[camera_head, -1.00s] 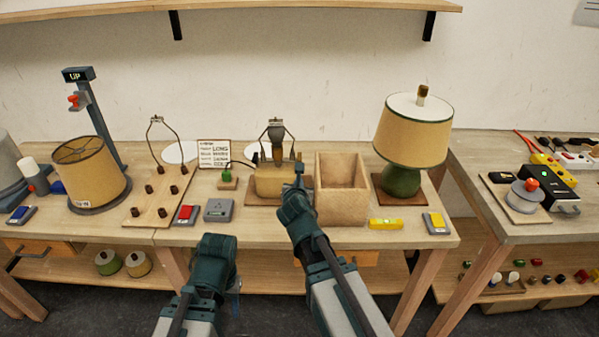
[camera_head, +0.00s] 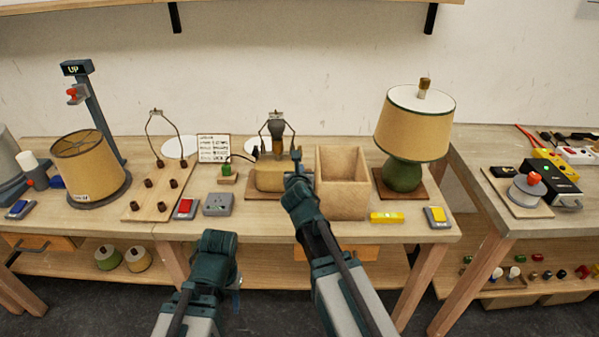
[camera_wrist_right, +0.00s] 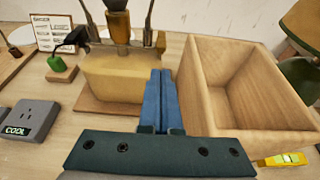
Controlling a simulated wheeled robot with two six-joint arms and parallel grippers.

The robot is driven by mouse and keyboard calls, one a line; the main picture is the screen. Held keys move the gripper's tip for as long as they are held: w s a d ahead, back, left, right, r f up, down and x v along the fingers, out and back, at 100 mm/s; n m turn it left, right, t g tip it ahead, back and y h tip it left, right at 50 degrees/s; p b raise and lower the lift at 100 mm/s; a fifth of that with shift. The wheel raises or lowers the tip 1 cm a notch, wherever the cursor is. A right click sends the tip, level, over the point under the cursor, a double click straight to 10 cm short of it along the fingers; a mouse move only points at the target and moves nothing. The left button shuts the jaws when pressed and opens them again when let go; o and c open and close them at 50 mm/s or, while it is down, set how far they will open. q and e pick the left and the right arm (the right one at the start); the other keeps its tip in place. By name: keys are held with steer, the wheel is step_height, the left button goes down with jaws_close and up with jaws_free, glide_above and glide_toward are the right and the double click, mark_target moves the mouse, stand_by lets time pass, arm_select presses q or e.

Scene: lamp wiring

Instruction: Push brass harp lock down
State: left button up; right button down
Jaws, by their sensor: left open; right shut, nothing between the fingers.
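The lamp being assembled stands on a wooden board, with a tan block base (camera_head: 268,178) and a dark socket (camera_head: 277,128) between two harp legs. The wrist view shows the block (camera_wrist_right: 112,78), the socket and its brass stem (camera_wrist_right: 119,24) closer up. A small brass piece (camera_wrist_right: 160,42) at the foot of the right harp leg looks like the harp lock. My right gripper (camera_head: 297,156) is shut and empty, its fingertips just right of the block and below that piece; contact is unclear. My left gripper (camera_head: 217,240) is open and empty, low in front of the table.
An open wooden box (camera_head: 342,207) stands close to the right of my right gripper. A grey tester (camera_head: 218,204) and a green-based plug stand (camera_head: 227,175) sit left of the lamp. A finished green lamp (camera_head: 403,176) stands further right.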

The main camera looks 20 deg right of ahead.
steer(key=b+x, duration=0.2)
steer(key=x, duration=0.5)
steer(key=shift+w, duration=0.2)
step_height(320, 180, up, 2)
steer(key=shift+r+p, duration=0.15)
steer(key=shift+p, duration=1.05)
